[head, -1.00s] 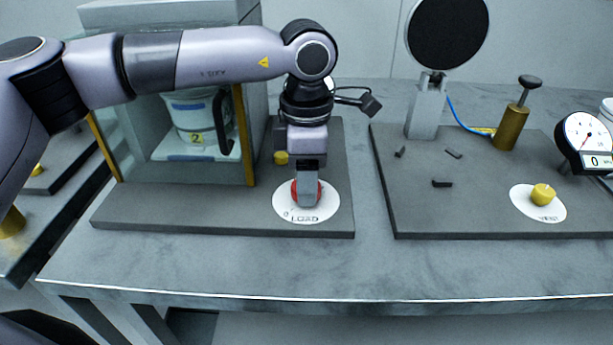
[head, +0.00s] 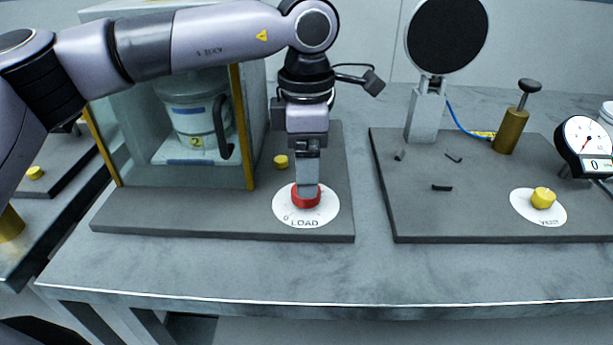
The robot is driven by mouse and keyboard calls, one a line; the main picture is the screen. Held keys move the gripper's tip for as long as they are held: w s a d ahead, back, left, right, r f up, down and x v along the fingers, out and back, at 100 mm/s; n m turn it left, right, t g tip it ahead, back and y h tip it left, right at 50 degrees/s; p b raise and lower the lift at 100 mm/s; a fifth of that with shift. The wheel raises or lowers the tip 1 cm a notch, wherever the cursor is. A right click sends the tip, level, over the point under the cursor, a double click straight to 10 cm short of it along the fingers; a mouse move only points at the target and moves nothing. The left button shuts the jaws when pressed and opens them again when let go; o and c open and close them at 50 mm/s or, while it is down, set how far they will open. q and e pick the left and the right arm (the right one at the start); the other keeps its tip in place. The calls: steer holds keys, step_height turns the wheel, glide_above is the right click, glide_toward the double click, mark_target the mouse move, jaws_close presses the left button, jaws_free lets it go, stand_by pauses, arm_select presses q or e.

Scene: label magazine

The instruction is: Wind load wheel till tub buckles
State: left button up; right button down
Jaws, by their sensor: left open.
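The load wheel is a red knob (head: 306,199) on a white round dial (head: 283,212) marked LOAD, at the front right of the left base plate. My left gripper (head: 307,190) points straight down just above the red knob. It is open, its fingertips at the knob's top; I cannot tell whether they touch it. The tub (head: 190,118), white with a yellow label marked 2, stands upright inside a clear-walled case (head: 128,150) with yellow edge posts. It shows no clear buckling. My left arm hides part of the case's top. My right gripper is not in view.
A yellow knob (head: 281,161) sits behind the dial. The right base plate (head: 420,215) carries a black disc (head: 447,36) on a stand, a brass plunger (head: 511,130), a gauge (head: 585,138) reading 0 and a yellow vent knob (head: 543,198). The front table strip is clear.

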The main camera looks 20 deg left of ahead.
arm_select(q)
steer(key=shift+r, duration=1.85)
steer(key=shift+r, duration=0.1)
